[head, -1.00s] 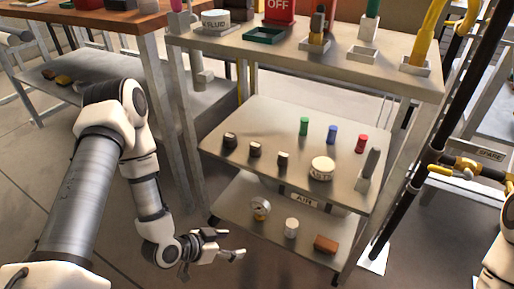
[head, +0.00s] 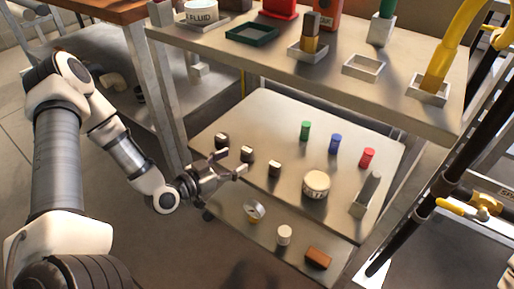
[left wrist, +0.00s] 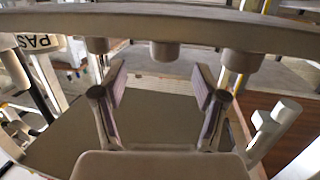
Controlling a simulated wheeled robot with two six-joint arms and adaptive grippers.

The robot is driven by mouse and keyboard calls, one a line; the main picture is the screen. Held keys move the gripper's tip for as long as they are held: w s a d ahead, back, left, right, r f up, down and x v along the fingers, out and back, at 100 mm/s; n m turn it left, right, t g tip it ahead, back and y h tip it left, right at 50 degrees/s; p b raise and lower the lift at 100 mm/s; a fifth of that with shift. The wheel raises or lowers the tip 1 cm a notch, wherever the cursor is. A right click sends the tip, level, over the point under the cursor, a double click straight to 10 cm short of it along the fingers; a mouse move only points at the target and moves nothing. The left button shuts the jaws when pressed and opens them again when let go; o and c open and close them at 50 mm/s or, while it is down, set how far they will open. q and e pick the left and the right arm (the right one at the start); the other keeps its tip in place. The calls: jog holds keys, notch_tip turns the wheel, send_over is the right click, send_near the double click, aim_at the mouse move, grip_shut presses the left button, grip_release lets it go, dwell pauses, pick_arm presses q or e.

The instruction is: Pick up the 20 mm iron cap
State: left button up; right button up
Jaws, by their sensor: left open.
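Three small dark caps stand in a slanting row on the middle shelf: a left one (head: 221,140), a middle one (head: 247,153) and a right one (head: 274,168). I cannot read a size on any of them. My left gripper (head: 230,165) is open and empty at the shelf's left front edge, close to the left and middle caps. Its spread fingers (left wrist: 160,92) also show in the left wrist view, with nothing between them. Three short cylinders in that view look like the caps seen inverted, beyond the fingers. My right gripper is out of view.
The middle shelf (head: 240,121) also holds green (head: 305,130), blue (head: 336,143) and red (head: 367,157) cylinders, a round tin (head: 316,185) and a grey block (head: 367,194). The upper tabletop (head: 210,45) overhangs the back. A gauge (head: 254,211) sits on the lower shelf.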

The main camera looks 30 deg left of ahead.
aim_at(241, 153)
pick_arm(q)
jog(key=shift+w+d+f, duration=0.2)
jog(key=shift+w+f, duration=0.1)
jog(key=shift+w, duration=0.25)
jog(key=b+x, duration=0.2)
jog(key=x, duration=0.1)
jog(key=b+x, duration=0.1)
jog(key=x, duration=0.1)
jog(key=shift+w+a+r, duration=0.1)
jog(key=shift+a+r, duration=0.15)
jog(key=shift+r, duration=0.05)
jog(key=shift+w+r, duration=0.1)
jog(key=shift+w, duration=0.05)
jog(key=shift+r, duration=0.1)
jog(key=shift+c, duration=0.7)
jog(key=c, duration=1.2)
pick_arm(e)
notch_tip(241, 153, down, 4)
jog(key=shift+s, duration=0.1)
